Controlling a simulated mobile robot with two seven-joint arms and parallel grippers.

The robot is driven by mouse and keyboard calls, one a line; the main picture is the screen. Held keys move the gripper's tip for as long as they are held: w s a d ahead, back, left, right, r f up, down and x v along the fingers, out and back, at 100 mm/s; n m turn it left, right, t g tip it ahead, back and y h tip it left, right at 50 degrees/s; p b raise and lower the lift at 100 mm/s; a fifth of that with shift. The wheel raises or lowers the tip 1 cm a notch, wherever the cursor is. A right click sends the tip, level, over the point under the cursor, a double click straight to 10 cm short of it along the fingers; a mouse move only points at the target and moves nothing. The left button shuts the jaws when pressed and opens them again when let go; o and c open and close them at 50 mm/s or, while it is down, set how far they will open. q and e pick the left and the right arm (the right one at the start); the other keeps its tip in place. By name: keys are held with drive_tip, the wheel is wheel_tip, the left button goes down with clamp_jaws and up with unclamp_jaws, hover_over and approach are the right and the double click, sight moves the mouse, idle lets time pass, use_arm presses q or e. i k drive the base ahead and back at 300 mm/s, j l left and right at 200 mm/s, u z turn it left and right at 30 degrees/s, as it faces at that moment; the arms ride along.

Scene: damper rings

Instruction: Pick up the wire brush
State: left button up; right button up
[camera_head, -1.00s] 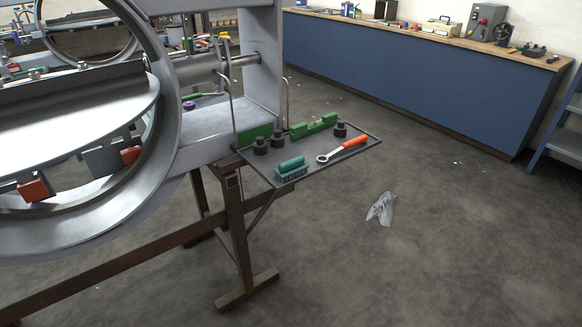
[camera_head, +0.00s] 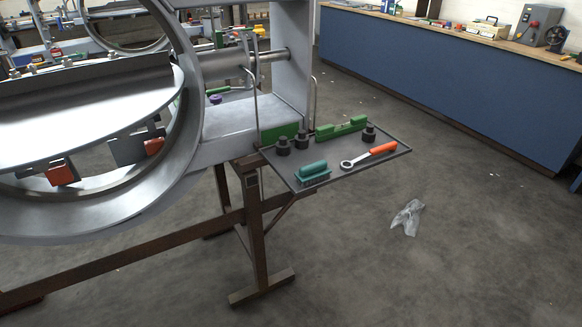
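The wire brush (camera_head: 313,173) has a teal-green handle on a darker bristle block. It lies near the front left edge of a dark tray (camera_head: 350,178) fixed beside the large grey damper ring (camera_head: 196,120). An orange-handled ratchet wrench (camera_head: 370,155) lies to its right, apart from it. Several black knobs (camera_head: 283,146) stand behind it. Neither of my grippers is in the head view.
A green tool (camera_head: 341,128) lies along the tray's back edge. Brown trestle legs (camera_head: 256,235) stand under the ring and tray. A crumpled clear plastic piece (camera_head: 407,217) lies on the open floor at right. A blue workbench (camera_head: 440,80) runs along the back.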

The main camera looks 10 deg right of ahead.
sight(315, 170)
drive_tip(key=i+l+u, duration=0.15)
drive_tip(key=l+u, duration=0.15)
drive_tip(key=l, duration=0.45)
drive_tip(key=i+l+u, duration=0.1)
drive_tip(key=l+u, duration=0.15)
drive_tip(key=l, duration=0.55)
drive_tip(key=i+l+u, duration=0.1)
drive_tip(key=l, duration=1.5)
